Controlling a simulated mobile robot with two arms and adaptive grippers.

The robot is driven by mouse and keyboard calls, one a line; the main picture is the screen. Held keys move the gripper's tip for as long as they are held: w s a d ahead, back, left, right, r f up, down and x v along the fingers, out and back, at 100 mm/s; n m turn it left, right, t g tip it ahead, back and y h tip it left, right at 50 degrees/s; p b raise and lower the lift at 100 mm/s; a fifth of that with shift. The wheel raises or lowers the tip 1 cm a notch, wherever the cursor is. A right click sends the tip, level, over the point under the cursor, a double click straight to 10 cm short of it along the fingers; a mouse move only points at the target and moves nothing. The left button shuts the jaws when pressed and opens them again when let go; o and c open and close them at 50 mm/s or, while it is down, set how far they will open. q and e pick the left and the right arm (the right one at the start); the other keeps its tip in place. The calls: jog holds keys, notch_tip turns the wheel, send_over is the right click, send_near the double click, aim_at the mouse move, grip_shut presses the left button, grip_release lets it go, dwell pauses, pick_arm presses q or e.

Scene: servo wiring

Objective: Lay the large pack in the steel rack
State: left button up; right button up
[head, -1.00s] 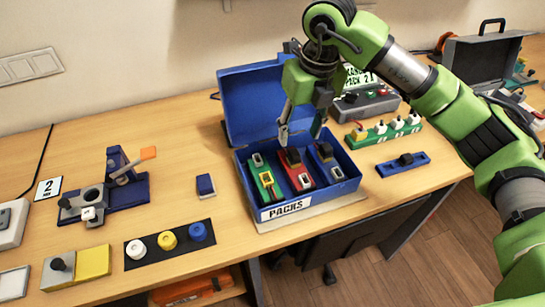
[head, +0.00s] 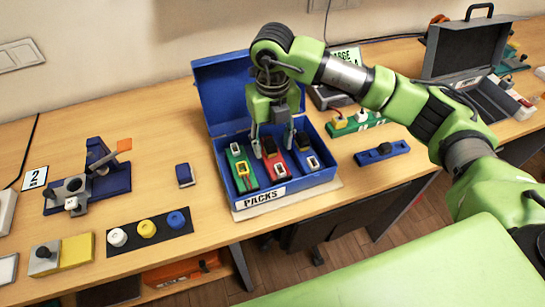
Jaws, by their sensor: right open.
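A blue open box (head: 285,190) labelled PACKS holds a green pack (head: 241,173), a red pack (head: 275,168) and a blue pack (head: 307,160) side by side. I cannot tell by label which is the large one. My right gripper (head: 271,148) points down over the box, open, its fingers either side of the red pack's dark upper part. I cannot tell whether they touch it. A sign reading LARGE (head: 346,57) and a grey unit (head: 325,97) below it are partly hidden behind my right arm. No steel rack is clearly recognisable. My left gripper is not in view.
Right of the box are a green strip with plugs (head: 352,124) and a blue bar (head: 382,153). An open grey case (head: 465,50) stands at the back right. A blue fixture (head: 88,185), a small blue block (head: 184,174) and a coloured-knob strip (head: 148,231) lie left.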

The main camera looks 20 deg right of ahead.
aim_at(272, 151)
jog(key=shift+f, duration=0.3)
notch_tip(272, 151, down, 4)
jog(key=shift+r+p, duration=0.15)
jog(key=shift+p, duration=1)
jog(key=shift+f, duration=0.5)
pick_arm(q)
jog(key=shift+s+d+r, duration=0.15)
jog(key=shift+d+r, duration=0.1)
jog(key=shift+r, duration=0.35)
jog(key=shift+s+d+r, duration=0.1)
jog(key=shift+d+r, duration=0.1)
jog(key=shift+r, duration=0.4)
pick_arm(e)
grip_shut()
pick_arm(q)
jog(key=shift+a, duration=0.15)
pick_arm(e)
jog(key=shift+w+r, duration=0.1)
jog(key=shift+w, duration=0.05)
